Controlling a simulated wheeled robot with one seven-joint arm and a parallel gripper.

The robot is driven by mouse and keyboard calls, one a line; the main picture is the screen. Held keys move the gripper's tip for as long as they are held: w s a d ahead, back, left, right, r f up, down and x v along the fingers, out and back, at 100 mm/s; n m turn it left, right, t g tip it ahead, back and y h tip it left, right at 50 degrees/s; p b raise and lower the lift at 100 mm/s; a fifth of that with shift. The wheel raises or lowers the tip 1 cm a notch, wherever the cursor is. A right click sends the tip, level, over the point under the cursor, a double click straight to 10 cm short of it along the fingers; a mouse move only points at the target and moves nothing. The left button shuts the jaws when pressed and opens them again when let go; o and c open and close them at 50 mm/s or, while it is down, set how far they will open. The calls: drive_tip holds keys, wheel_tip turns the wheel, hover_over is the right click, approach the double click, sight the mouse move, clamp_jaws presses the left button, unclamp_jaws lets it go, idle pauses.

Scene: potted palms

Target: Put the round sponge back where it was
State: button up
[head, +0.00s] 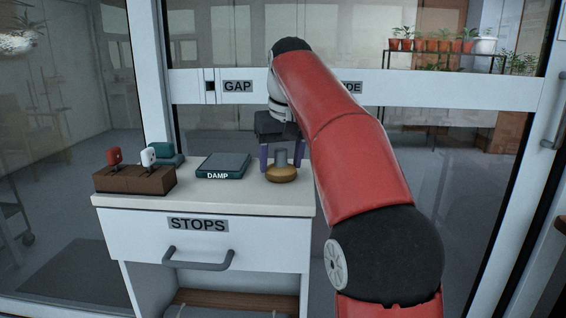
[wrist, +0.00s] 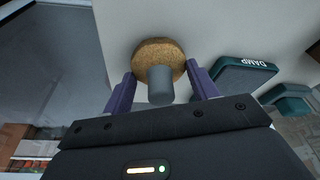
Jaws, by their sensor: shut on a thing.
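The round sponge (head: 281,174) is a tan disc with a grey cylindrical knob on top. It is at the right part of the white cabinet top (head: 225,192), upright; I cannot tell whether it rests on the surface or is just above it. My gripper (wrist: 160,72) is shut on it, with one purple finger on each side of the disc. The sponge (wrist: 158,49) also shows between the fingers in the wrist view. A flat dark teal tray labelled DAMP (head: 222,166) lies to the left of the sponge, apart from it.
A brown block (head: 135,180) with a red and a white handled piece stands at the left end of the top, with a teal item (head: 166,156) behind it. Below is a drawer labelled STOPS (head: 205,240).

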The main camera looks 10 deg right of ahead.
sight(284, 151)
drive_tip(key=o, duration=0.9)
drive_tip(key=shift+w+f, duration=0.15)
drive_tip(key=shift+f, duration=0.05)
drive_tip(key=v, duration=0.7)
drive_tip(key=shift+d, duration=0.2)
drive_tip(key=shift+s+r, duration=0.25)
drive_tip(key=shift+s, duration=0.05)
drive_tip(key=shift+t, duration=0.3)
drive_tip(key=s+f, duration=0.1)
drive_tip(key=s, duration=0.3)
drive_tip(key=s+f, duration=0.1)
drive_tip(key=s, duration=0.1)
drive_tip(key=shift+s+a+f, duration=0.1)
drive_tip(key=shift+a+f, duration=0.2)
drive_tip(key=shift+a, duration=0.05)
drive_tip(key=shift+m+t, duration=0.3)
drive_tip(key=shift+t, duration=0.1)
drive_tip(key=s+f, duration=0.6)
drive_tip(key=shift+s+f, duration=0.25)
drive_tip(key=shift+s, duration=0.1)
drive_tip(key=s+f, duration=0.6)
drive_tip(key=f, duration=0.3)
drive_tip(key=s+f+t, duration=0.1)
drive_tip(key=s+f, duration=0.6)
drive_tip(key=f, duration=0.3)
drive_tip(key=shift+s+f, duration=0.2)
drive_tip(key=shift+s, duration=0.05)
